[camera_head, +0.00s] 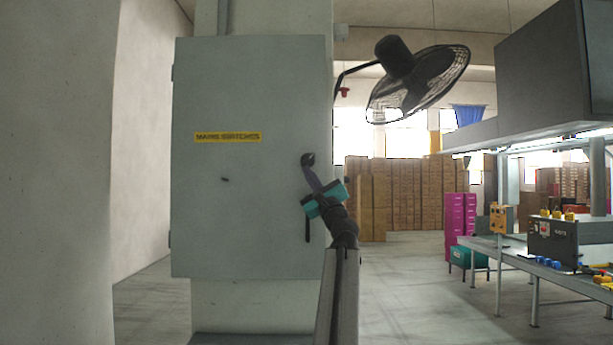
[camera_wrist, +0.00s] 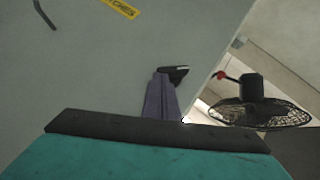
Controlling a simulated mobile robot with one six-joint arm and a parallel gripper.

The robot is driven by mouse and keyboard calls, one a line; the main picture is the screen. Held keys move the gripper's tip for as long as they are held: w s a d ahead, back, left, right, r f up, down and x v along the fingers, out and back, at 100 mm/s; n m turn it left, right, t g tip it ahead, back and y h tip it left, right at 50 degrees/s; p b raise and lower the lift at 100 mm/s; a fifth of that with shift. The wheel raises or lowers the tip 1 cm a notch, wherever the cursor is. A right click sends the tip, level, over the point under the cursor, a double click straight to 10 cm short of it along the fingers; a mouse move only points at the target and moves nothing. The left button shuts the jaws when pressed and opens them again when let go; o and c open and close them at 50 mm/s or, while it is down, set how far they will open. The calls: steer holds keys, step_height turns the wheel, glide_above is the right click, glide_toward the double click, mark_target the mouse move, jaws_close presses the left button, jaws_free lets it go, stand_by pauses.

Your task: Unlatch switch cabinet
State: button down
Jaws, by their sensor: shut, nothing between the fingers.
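The grey switch cabinet (camera_head: 245,90) has its door shut, with a yellow label reading "MAINS SWITCHES" (camera_head: 227,137). A dark upright bar (camera_head: 307,228), seemingly the latch handle, is near the door's right edge, partly hidden by my gripper. My gripper (camera_head: 309,161) is shut and empty, its purple fingers and dark tip pointing up in front of the door's right side, above the bar. In the wrist view the shut fingers (camera_wrist: 175,76) are in front of the door (camera_wrist: 100,60). Whether they touch it I cannot tell. The bar does not show there.
A small dark fitting (camera_head: 225,180) is on the door below the label; it also shows in the wrist view (camera_wrist: 45,14). A black fan (camera_head: 418,80) hangs right of the cabinet. A workbench (camera_head: 550,270) is at the right. The floor between (camera_head: 410,290) is clear.

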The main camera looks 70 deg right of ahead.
stand_by(0.4)
steer(key=shift+f, duration=0.2)
steer(key=s+a+f+b, duration=0.3)
steer(key=s+f, duration=0.4)
steer(key=s, duration=0.3)
steer(key=shift+a+f+b, duration=0.2)
steer(key=shift+f+b, duration=0.1)
steer(key=shift+b, duration=0.45)
